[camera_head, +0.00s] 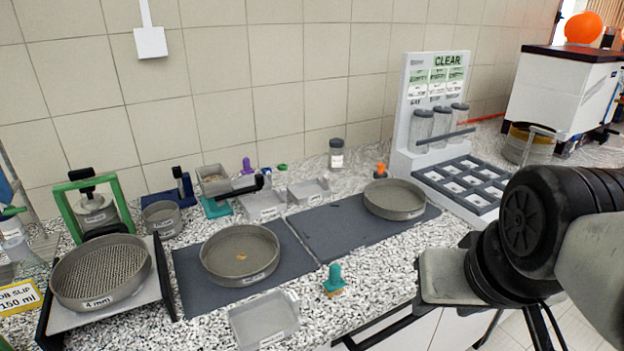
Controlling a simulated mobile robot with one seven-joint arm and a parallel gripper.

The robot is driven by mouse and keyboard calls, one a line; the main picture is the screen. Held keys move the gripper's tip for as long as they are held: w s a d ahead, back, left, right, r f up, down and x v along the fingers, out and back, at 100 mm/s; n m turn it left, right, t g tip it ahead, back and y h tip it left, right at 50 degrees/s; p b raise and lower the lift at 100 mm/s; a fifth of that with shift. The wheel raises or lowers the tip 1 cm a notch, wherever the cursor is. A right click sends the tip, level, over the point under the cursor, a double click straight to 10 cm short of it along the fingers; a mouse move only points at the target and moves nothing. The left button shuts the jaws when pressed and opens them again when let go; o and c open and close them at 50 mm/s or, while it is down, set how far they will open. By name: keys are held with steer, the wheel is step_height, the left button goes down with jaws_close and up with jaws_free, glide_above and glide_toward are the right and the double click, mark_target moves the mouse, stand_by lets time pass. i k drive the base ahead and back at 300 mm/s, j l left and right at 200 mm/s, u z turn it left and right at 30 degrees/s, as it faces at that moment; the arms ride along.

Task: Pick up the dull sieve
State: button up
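Several round sieves stand on the speckled counter. A grey-brown sieve (240,254) with a solid-looking bottom, a small orange-brown spot inside and a label on its front sits on the left dark mat. A similar sieve (395,199) sits on the right dark mat. A sieve marked 4 mm (101,271), with coarse mesh, rests on a tilted-looking plate at the left. I cannot tell for sure from their finish which one is the dull sieve. My gripper (444,278) is at the right, in front of the counter edge and apart from all sieves. Its fingers are not clear.
A green-framed device (94,208) stands at the back left. A grey tray (265,320) and a teal-handled brush (334,280) lie near the front edge. A white rack (410,116) with jars and a gridded tray (470,184) stand at the right. The right mat (335,232) is mostly clear.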

mark_target(240, 255)
steer(key=j+u, duration=0.1)
steer(key=u, duration=0.3)
steer(key=i+u, duration=0.15)
steer(key=u, duration=0.2)
steer(key=i+j+u, duration=0.1)
steer(key=u, duration=0.3)
